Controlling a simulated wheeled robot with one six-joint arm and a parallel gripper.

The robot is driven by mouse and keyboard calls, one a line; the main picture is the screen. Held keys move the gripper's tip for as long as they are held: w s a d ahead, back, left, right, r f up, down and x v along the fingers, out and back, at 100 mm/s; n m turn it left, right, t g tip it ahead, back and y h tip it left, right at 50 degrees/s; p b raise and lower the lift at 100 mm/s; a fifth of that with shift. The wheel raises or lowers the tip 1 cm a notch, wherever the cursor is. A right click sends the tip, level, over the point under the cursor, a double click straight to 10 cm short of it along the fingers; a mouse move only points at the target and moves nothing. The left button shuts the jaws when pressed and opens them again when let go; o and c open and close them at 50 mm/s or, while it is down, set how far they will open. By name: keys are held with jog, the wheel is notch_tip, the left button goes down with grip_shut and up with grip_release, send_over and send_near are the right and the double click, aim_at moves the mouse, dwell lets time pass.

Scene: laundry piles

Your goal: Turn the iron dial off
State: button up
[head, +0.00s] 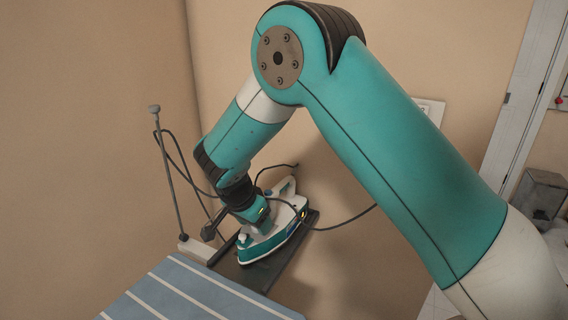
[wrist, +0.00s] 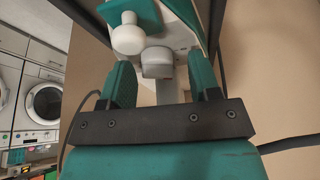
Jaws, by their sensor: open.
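The teal and white iron (head: 268,242) sits on a dark rest plate (head: 302,232) at the end of the ironing board. My gripper (head: 245,214) is at the iron's upper side, partly merged with it in the head view. In the wrist view my gripper (wrist: 160,80) is open, its two teal fingers apart. A short grey-white round knob (wrist: 157,63), which looks like the dial, shows between the fingertips. I cannot tell whether they touch it. A white rounded knob (wrist: 127,38) is beside it, up and left. The dial's marking is not readable.
The blue striped ironing board (head: 190,290) is in front of the iron. A thin upright rod (head: 168,170) with a cord stands at left. A dark cord (head: 345,218) runs right from the iron. Walls are close behind. Washing machines (wrist: 42,100) show left in the wrist view.

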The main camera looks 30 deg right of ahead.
jog(key=m, duration=0.2)
jog(key=m+g+p, duration=0.2)
jog(key=m, duration=0.1)
jog(key=shift+w+r+m+h, duration=0.15)
jog(key=shift+r+m+h, duration=0.1)
jog(key=shift+m+h, duration=0.05)
jog(key=v, duration=1.8)
jog(key=s+d+r+n+y+p, duration=0.25)
jog(key=s+d+r+n, duration=0.35)
jog(key=n, duration=0.5)
jog(key=s+a+r+n+y+p, duration=0.1)
jog(key=s+n+y, duration=0.3)
jog(key=s+n, duration=0.5)
jog(key=s+a, duration=0.1)
jog(key=s, duration=0.6)
jog(key=shift+r+n, duration=0.35)
jog(key=shift+n, duration=0.05)
jog(key=shift+s, duration=0.15)
